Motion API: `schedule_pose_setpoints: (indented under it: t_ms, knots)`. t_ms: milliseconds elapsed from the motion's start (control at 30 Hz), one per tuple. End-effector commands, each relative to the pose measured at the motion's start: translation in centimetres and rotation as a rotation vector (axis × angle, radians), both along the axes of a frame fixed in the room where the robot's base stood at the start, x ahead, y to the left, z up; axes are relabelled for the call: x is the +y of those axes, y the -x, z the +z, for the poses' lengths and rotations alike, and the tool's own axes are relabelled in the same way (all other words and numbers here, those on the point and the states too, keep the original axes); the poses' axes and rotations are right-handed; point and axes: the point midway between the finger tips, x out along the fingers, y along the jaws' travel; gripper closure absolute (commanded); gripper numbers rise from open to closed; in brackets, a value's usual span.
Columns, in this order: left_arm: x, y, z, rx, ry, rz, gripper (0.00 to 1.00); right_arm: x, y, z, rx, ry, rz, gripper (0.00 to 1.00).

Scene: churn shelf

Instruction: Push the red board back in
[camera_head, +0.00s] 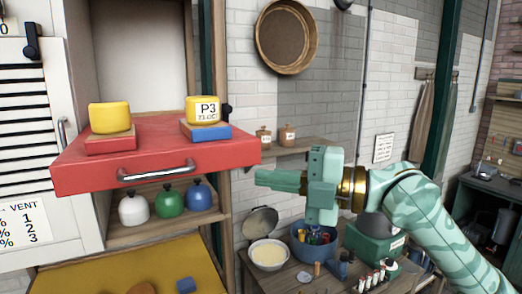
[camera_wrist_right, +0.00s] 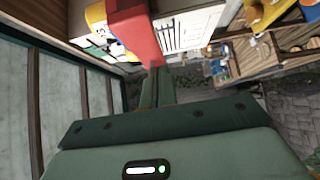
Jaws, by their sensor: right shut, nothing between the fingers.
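The red board (camera_head: 160,158) sticks out from the shelf cabinet at the left, with a metal handle (camera_head: 157,173) on its front edge. It carries a yellow round block on a red block (camera_head: 110,143) and a yellow piece labelled P3 (camera_head: 201,109) on a blue block (camera_head: 206,132). My right gripper (camera_head: 262,177) is shut and empty, just right of the board's right front corner. Its fingers point left, and I cannot tell whether they touch the board. In the right wrist view the red board (camera_wrist_right: 136,30) lies beyond the fingertips (camera_wrist_right: 156,72). My left gripper is out of view.
White, green (camera_head: 169,201) and blue knobbed pots stand on the shelf below the board. A yellow board (camera_head: 120,270) lies lower down. At right, a workbench holds a bowl (camera_head: 268,254), a blue tub (camera_head: 313,244) and a green box (camera_head: 374,243).

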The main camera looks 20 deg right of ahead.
Motion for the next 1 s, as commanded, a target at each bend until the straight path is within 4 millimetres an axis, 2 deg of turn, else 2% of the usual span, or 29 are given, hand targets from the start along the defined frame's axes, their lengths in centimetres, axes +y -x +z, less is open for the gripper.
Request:
schedule_pose_setpoints:
  t_ms: [33,200,300,800,1000]
  knots:
    - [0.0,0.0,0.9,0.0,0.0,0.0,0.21,0.3,-0.8,0.5,0.0,-0.006,0.0,1.0]
    - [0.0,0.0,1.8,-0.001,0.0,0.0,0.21,0.3,-3.1,0.2,0.002,-0.003,-0.001,1.0]
    - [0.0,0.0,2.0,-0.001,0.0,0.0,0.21,0.3,-3.8,0.0,0.002,-0.002,-0.001,1.0]
    - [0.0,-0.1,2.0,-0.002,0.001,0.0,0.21,0.2,-4.3,-0.2,0.001,0.0,-0.002,1.0]
    - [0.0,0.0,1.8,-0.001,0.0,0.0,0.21,0.3,-5.8,-0.1,0.001,0.001,-0.003,1.0]
